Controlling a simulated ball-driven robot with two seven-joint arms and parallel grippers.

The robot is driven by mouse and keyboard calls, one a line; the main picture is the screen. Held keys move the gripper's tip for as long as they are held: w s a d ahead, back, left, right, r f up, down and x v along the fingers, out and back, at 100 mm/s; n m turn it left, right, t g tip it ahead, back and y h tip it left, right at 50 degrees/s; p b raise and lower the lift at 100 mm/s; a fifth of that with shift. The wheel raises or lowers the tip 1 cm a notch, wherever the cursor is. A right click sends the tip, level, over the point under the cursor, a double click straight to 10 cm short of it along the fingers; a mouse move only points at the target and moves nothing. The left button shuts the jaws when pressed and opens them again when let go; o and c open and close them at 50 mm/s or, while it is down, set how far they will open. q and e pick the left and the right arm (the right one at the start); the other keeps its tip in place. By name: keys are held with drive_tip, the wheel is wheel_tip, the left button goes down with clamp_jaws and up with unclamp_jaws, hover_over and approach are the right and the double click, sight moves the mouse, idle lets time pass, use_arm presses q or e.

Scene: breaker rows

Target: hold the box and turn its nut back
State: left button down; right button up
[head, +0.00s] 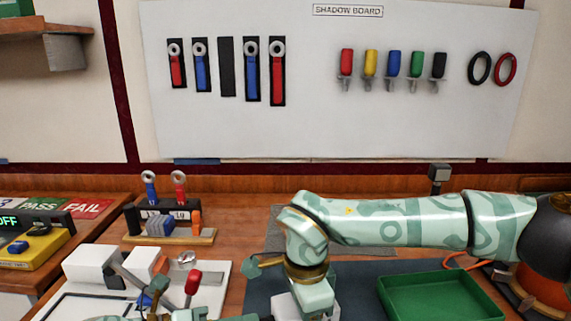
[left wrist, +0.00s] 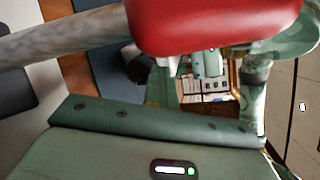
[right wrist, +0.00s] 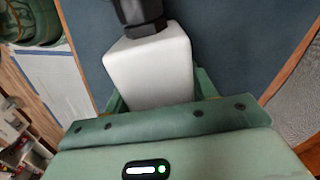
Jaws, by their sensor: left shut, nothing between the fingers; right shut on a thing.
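A white box (right wrist: 150,70) is between the fingers of my right gripper (right wrist: 160,92), which is shut on it. A black ridged fitting (right wrist: 140,15), which looks like the nut, sits on one end of the box and is cut by the top edge of the right wrist view. In the head view the box (head: 305,303) is low in the middle, under my right wrist. My left gripper (left wrist: 159,86) is shut and empty. A red handle (left wrist: 212,24) fills the near part of the left wrist view and hides much of its fingers.
The red handle (head: 193,283) stands on a clamp over a white plate (head: 215,275) at the lower left. A green tray (head: 440,297) lies right of the box on a dark mat. A wrench rack (head: 165,236) stands behind the clamp. The shadow board (head: 310,120) hangs at the back.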

use_arm(q)
drive_tip(key=shift+a, duration=0.1)
drive_tip(key=shift+r, duration=0.3)
drive_tip(key=shift+w+a+f+v, duration=0.1)
drive_tip(key=shift+f+v, duration=0.1)
drive_tip(key=shift+v, duration=0.75)
drive_tip(key=shift+w+a+f+v, duration=0.1)
drive_tip(key=shift+f+v, duration=0.1)
drive_tip(key=shift+v, duration=0.75)
drive_tip(key=shift+a+f+v, duration=0.1)
drive_tip(key=shift+f+v, duration=0.1)
drive_tip(key=shift+v, duration=0.8)
drive_tip(key=shift+d, duration=0.1)
